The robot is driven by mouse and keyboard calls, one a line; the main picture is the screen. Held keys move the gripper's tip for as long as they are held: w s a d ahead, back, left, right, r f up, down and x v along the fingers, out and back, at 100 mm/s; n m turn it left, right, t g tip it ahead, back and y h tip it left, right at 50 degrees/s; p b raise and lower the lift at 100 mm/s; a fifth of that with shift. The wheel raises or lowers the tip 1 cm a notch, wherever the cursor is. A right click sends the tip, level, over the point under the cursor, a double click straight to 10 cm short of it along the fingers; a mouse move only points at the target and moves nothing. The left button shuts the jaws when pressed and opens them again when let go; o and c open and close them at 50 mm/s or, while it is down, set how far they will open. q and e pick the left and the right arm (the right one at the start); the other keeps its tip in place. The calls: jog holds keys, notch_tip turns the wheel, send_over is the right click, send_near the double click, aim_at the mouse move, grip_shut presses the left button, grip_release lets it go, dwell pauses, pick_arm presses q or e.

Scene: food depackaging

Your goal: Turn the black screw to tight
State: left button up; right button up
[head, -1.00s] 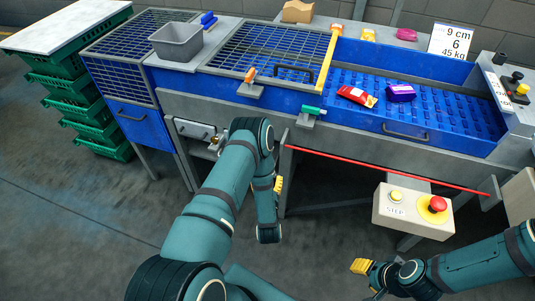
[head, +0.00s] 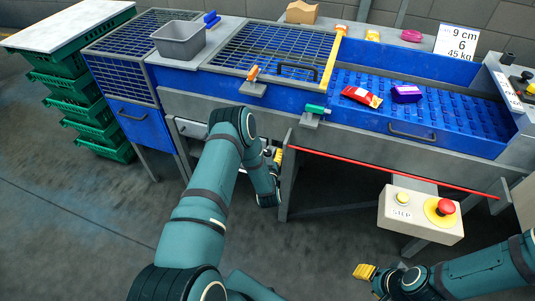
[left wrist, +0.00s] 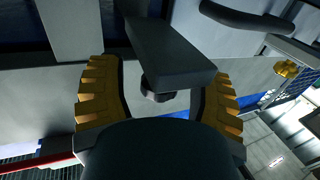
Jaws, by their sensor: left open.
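The black screw (left wrist: 158,92) shows in the left wrist view as a dark round knob below a grey metal bracket (left wrist: 170,55). My left gripper (left wrist: 162,82) is open, with one yellow ribbed finger on each side of the screw and a visible gap to both. My dark palm hides part of the lower picture. In the head view my left gripper (head: 278,157) is under the machine's front edge, mostly hidden by my own arm. My right gripper (head: 364,271) is low at the bottom right, away from the machine; its finger gap is not clear.
The blue-and-grey machine (head: 360,135) fills the area ahead. A stop-button box (head: 420,214) hangs at its front right, below a red strip (head: 400,172). A brass-coloured knob (left wrist: 286,68) is right of the screw. Green crates (head: 85,110) stand left.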

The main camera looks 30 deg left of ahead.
pick_arm(q)
grip_shut()
jog(key=shift+m+h, duration=0.3)
jog(key=shift+h, duration=0.1)
jog(key=m+t+h, duration=0.2)
jog(key=m+h, duration=0.1)
jog(key=h, duration=0.1)
jog(key=shift+h, duration=0.4)
jog(key=m+t+h, duration=0.1)
jog(key=m+h, duration=0.3)
jog(key=h, duration=0.1)
jog(key=shift+h, duration=0.3)
jog(key=m+g+h, duration=0.1)
jog(key=m+h, duration=0.1)
jog(key=h, duration=0.1)
jog(key=m+g+h, duration=0.1)
jog(key=m+h, duration=0.1)
jog(key=h, duration=0.2)
jog(key=shift+m, duration=0.3)
jog(key=shift+m+g+h, duration=2.1)
jog(key=shift+m+h, duration=0.1)
jog(key=shift+h, duration=0.5)
jog(key=shift+d, duration=0.1)
